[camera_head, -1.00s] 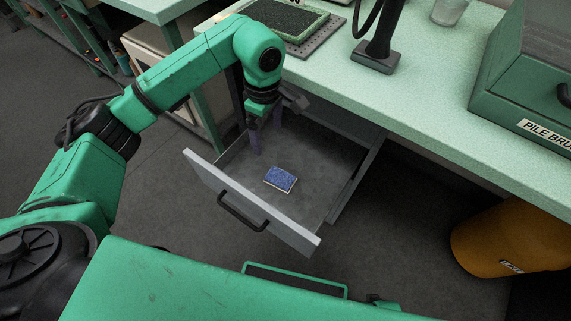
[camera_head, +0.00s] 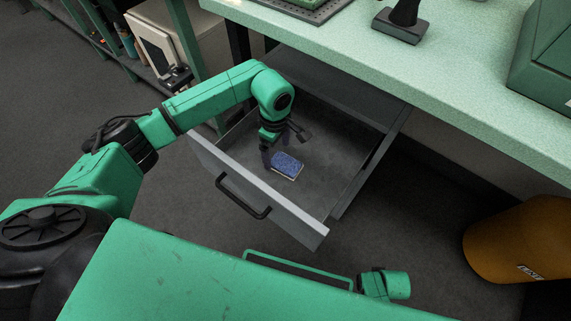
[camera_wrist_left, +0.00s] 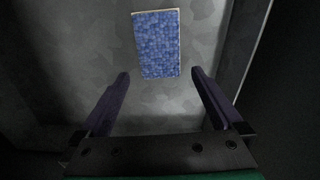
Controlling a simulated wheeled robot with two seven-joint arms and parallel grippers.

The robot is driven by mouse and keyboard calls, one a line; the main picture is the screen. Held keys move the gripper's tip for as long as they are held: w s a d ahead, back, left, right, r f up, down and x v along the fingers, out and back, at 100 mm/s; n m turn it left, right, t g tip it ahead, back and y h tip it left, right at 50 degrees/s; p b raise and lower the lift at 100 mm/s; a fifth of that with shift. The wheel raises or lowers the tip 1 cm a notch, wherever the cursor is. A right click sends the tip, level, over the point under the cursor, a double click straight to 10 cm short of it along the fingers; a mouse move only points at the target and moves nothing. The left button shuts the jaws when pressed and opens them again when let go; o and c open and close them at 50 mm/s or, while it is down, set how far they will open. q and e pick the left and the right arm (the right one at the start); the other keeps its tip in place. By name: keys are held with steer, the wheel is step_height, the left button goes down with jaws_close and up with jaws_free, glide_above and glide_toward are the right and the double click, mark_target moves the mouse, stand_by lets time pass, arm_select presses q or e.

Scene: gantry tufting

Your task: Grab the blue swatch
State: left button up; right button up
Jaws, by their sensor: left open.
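The blue swatch (camera_head: 287,166) is a small flat rectangle with a pale edge, lying on the floor of the open grey drawer (camera_head: 345,190). In the left wrist view the swatch (camera_wrist_left: 157,45) lies ahead of the fingertips, roughly in line with the gap between them. My left gripper (camera_head: 272,158) points down into the drawer, at the left side of the swatch in the head view. In the left wrist view its dark fingers (camera_wrist_left: 160,77) are apart with nothing between them.
The drawer's front panel with a black handle (camera_head: 240,200) stands between my body and the swatch. The pale green bench top (camera_head: 440,75) overhangs the back of the drawer. An orange bin (camera_head: 520,240) stands at the right. A black stand base (camera_head: 398,27) sits on the bench.

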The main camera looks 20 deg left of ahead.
mark_target(277, 158)
arm_select(q)
step_height(277, 158, down, 3)
steer(key=shift+r, duration=0.1)
steer(key=c, duration=1.3)
steer(key=shift+o, duration=0.2)
